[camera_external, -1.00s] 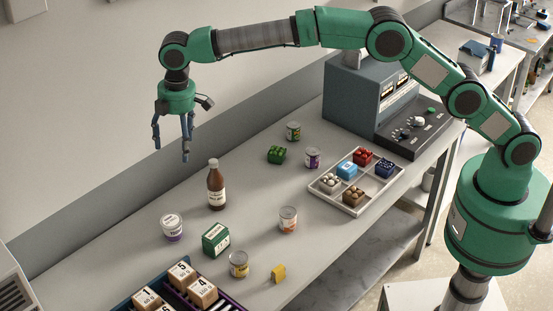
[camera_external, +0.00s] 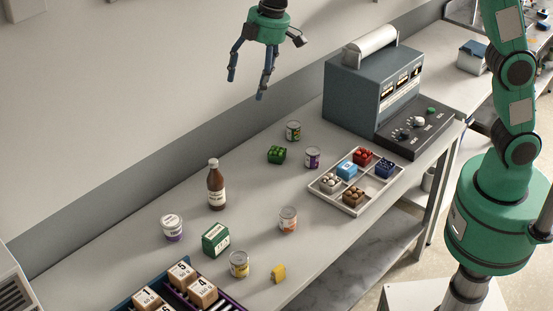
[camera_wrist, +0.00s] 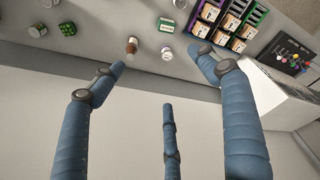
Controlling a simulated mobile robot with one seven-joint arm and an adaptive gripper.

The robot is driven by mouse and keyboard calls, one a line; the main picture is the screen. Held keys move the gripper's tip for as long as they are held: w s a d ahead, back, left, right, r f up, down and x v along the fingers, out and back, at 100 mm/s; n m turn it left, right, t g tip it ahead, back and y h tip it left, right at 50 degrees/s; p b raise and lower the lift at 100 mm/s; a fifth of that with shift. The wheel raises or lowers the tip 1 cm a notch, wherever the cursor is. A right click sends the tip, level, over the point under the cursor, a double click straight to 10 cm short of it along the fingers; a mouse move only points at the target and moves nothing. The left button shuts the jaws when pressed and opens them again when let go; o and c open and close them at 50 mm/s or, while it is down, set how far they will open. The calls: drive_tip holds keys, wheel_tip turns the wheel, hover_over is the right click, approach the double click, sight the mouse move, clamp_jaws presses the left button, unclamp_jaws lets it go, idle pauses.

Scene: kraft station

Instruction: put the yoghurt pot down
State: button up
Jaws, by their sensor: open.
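The yoghurt pot (camera_external: 172,232), white-lidded with a purple lower band, stands upright on the bench at the left, near the wall. It also shows in the wrist view (camera_wrist: 167,53), beside the brown bottle. My gripper (camera_external: 248,84) is high above the bench towards the back, open, with nothing between its fingers. It is well up and to the right of the pot in the external view, apart from it. In the wrist view my gripper's spread blue fingers (camera_wrist: 163,75) reach up the picture, also empty.
Near the pot stand a brown bottle (camera_external: 216,188), a green box (camera_external: 216,239) and a divided rack (camera_external: 222,302) of numbered blocks. Cans and a green block (camera_external: 277,154) stand further right. A white sectioned tray (camera_external: 353,210) and a grey machine (camera_external: 355,100) occupy the right side.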

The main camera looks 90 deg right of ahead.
drive_tip(key=s+a+r+m+t, duration=0.1)
drive_tip(key=s+r, duration=0.1)
drive_tip(key=s, duration=1.1)
drive_tip(key=s+r+m+t, duration=0.1)
drive_tip(key=s+r, duration=0.1)
drive_tip(key=s, duration=1.1)
drive_tip(key=s+f, duration=0.5)
drive_tip(key=s, duration=0.5)
drive_tip(key=s+f+m+t, duration=0.1)
drive_tip(key=s+f, duration=0.4)
drive_tip(key=s, duration=0.6)
drive_tip(key=shift+s+a, duration=0.25)
drive_tip(key=shift+a, duration=0.05)
drive_tip(key=shift+f, duration=0.1)
wheel_tip(320, 180, down, 9)
drive_tip(key=b, duration=0.9)
